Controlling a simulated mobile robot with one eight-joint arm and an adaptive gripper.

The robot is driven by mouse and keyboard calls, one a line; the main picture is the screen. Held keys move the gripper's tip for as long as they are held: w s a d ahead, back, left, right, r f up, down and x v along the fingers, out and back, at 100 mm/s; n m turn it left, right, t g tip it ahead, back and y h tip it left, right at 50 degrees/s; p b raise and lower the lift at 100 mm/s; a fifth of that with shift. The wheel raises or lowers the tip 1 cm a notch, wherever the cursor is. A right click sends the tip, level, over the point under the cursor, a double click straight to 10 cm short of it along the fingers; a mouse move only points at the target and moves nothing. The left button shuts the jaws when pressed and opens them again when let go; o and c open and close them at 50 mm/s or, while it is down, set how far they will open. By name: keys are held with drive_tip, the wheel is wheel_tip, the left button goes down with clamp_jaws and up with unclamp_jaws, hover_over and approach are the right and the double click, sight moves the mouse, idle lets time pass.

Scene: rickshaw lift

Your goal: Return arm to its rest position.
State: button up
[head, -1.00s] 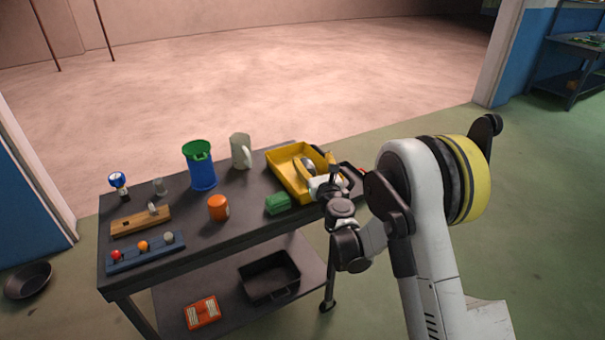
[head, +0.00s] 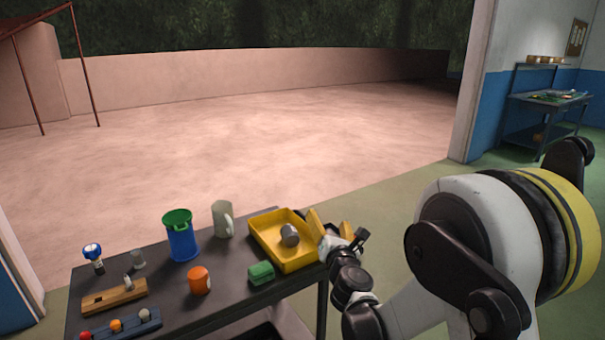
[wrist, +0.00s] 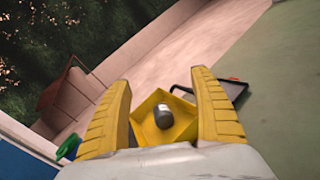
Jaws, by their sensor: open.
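My gripper (head: 330,228) is at the right end of the dark table (head: 232,296), beside the yellow tray (head: 262,252) in the head view. Its yellow fingers stand apart with nothing between them; the wrist view shows the open gripper (wrist: 163,108) too. A grey cylinder (head: 290,236) lies in the yellow tray. In the wrist view the cylinder (wrist: 163,117) and tray (wrist: 150,104) show beyond the fingers, apart from them. My arm bends from the right of the head view toward the table.
A blue bin with green rim (head: 181,242), a pale mug (head: 222,220), an orange canister (head: 199,280) and a green block (head: 261,273) stand on the table. A wooden block (head: 113,298) lies at left. Open floor lies beyond; a workbench (head: 537,115) stands far right.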

drive_tip(key=s+d+r+m+g+h, duration=0.2)
drive_tip(key=s+d+r+m+h, duration=0.1)
drive_tip(key=s+d+m, duration=0.5)
drive_tip(key=s+d+r+m+g+h, duration=0.2)
drive_tip(key=s+d+r+m, duration=0.25)
drive_tip(key=d+m, duration=0.4)
drive_tip(key=s+a+f+m+g+y, duration=0.1)
drive_tip(key=s+f+m+g, duration=0.2)
drive_tip(key=s+m, duration=0.5)
drive_tip(key=s+a+f+m+g+y, duration=0.1)
drive_tip(key=s+f+m+g, duration=0.2)
drive_tip(key=s+m, duration=0.5)
drive_tip(key=s+f, duration=0.1)
drive_tip(key=s, duration=0.7)
drive_tip(key=shift+s+a+f+y, duration=0.4)
